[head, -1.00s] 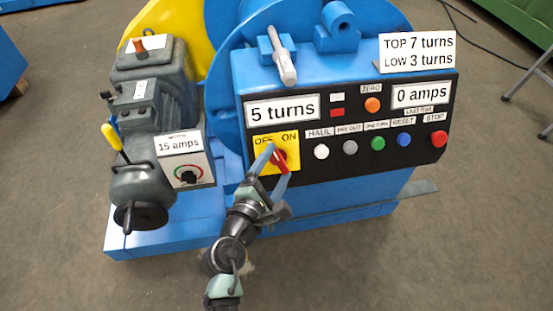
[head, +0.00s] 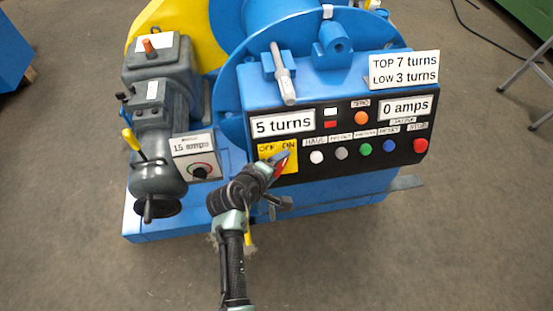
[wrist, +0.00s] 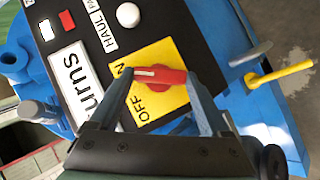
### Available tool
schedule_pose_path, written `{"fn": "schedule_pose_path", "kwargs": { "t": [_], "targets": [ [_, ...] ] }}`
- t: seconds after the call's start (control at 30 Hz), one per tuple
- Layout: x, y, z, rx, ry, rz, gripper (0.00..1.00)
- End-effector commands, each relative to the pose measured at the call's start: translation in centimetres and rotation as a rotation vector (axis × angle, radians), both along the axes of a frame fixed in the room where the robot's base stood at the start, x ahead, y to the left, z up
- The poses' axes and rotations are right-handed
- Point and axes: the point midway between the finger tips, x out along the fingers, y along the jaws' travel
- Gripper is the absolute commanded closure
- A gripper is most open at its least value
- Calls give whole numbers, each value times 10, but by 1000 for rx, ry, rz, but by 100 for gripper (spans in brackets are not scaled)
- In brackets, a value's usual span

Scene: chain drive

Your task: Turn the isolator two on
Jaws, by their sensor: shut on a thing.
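The isolator is a yellow plate (head: 265,157) marked OFF and ON at the lower left of the black panel, with a red handle (head: 281,168). In the wrist view the handle (wrist: 163,76) lies between my two fingers, one at each end of it. Its white-marked end points to the ON label, which a finger partly hides. My gripper (head: 277,166) is shut on the handle and covers part of the plate in the head view. I see no "two" on the plate.
To the right on the panel are a white button (head: 317,157), several other coloured buttons and a red stop button (head: 420,146). A grey motor (head: 158,130) with a yellow lever stands at the left. The floor in front is clear.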

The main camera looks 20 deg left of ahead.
Motion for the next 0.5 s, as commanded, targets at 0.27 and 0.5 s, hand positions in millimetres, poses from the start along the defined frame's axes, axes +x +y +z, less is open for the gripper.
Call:
{"fn": "schedule_pose_path", "kwargs": {
  "t": [0.27, 0.5],
  "targets": [
    [1, -1, 4, 129, 90, -78, 74],
    [2, -1, 3, 185, 126, -112, 74]
  ]
}}
